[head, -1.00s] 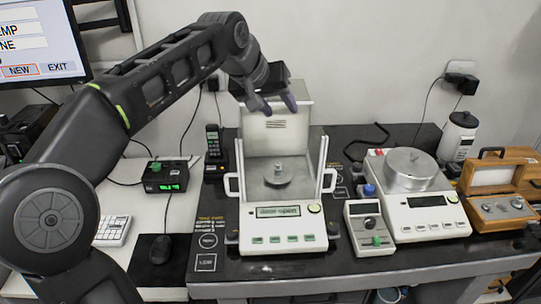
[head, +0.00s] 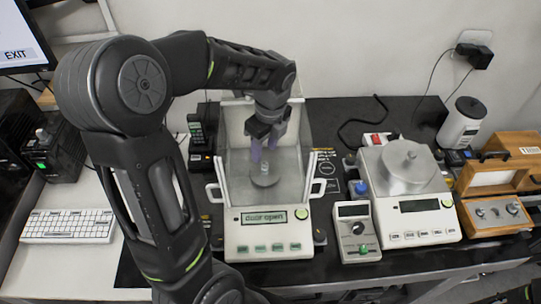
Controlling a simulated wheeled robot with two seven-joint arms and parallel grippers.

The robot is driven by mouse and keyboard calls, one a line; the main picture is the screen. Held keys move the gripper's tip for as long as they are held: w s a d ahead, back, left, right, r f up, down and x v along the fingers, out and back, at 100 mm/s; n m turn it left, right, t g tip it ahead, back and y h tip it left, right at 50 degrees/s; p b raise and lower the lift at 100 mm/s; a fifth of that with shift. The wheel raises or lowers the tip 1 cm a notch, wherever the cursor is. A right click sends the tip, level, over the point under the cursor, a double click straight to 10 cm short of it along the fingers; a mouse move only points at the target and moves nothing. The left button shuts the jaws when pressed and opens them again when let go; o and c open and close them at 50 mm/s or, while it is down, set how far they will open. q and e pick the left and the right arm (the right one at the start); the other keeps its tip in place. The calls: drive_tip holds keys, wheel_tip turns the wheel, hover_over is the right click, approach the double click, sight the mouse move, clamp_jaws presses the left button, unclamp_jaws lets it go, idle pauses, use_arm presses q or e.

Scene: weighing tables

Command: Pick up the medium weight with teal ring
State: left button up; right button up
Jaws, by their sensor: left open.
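A small metal weight (head: 265,169) stands on the round pan of the left balance (head: 268,225), whose display reads "door open". A faint teal tint shows on it, but it is too small to make out a ring clearly. My left gripper (head: 264,155) points down inside the open weighing chamber, with its purple fingertips apart just above and around the weight's top. I cannot tell whether they touch it. The gripper is open. My right gripper is not in view.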

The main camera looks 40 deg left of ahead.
use_arm(q)
drive_tip(key=shift+s, duration=0.1)
wheel_tip(320, 180, down, 3)
drive_tip(key=shift+a+r+b, duration=0.15)
drive_tip(key=shift+b, duration=1)
drive_tip(key=shift+r, duration=0.1)
wheel_tip(320, 180, down, 5)
drive_tip(key=b, duration=0.4)
drive_tip(key=shift+r, duration=0.15)
drive_tip(key=shift+w+f+b, duration=0.2)
drive_tip(key=shift+f+b, duration=0.1)
drive_tip(key=shift+f, duration=0.05)
drive_tip(key=shift+r, duration=0.1)
